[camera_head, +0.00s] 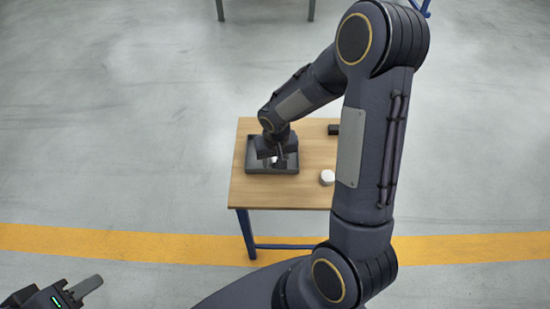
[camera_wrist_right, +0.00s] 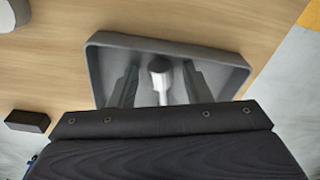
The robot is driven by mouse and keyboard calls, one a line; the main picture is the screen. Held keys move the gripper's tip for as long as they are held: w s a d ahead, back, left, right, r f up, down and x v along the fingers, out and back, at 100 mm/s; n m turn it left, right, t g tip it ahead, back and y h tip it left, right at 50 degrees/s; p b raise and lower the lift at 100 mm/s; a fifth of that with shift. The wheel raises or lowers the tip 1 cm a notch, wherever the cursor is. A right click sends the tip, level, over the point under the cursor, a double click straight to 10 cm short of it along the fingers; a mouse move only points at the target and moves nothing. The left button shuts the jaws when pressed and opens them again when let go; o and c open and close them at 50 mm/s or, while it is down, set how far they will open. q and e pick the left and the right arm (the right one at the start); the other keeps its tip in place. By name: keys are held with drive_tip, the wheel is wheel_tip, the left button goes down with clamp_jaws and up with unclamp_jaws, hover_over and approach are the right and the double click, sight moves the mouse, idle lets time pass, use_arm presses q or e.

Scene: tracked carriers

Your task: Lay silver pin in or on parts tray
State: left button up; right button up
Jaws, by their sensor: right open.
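The silver pin (camera_wrist_right: 160,66) shows in the right wrist view, between the fingers of my right gripper (camera_wrist_right: 160,74) and over the floor of the parts tray (camera_wrist_right: 172,44). There is a gap on each side of the pin, so the fingers are open around it. In the head view the dark tray (camera_head: 286,171) sits on the table's left part, and my right gripper (camera_head: 276,158) reaches down into it. The pin's lower end is hidden by the gripper body. My left gripper (camera_head: 62,290) is at the bottom left corner, partly cut off, away from the table.
The wooden table (camera_head: 275,196) also bears a white round item (camera_head: 327,177) right of the tray and a black block (camera_head: 333,129) near the back. My right arm hides the table's right side. A yellow stripe (camera_head: 130,244) crosses the floor.

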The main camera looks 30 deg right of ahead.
drive_tip(key=shift+r, duration=0.25)
wheel_tip(320, 180, up, 11)
drive_tip(key=s+p, duration=0.1)
drive_tip(key=p, duration=0.2)
drive_tip(key=s+a+r+n+t+y, duration=0.1)
drive_tip(key=s+a+r+t+y, duration=0.1)
drive_tip(key=s+r, duration=0.3)
drive_tip(key=s+a+r+t+y, duration=0.2)
drive_tip(key=s+a+r, duration=0.2)
drive_tip(key=s, duration=0.9)
wheel_tip(320, 180, up, 2)
drive_tip(key=shift+r+n, duration=0.1)
drive_tip(key=shift+n, duration=0.3)
drive_tip(key=shift+a, duration=0.1)
wheel_tip(320, 180, up, 13)
drive_tip(key=p, duration=1.3)
drive_tip(key=shift+c, duration=0.8)
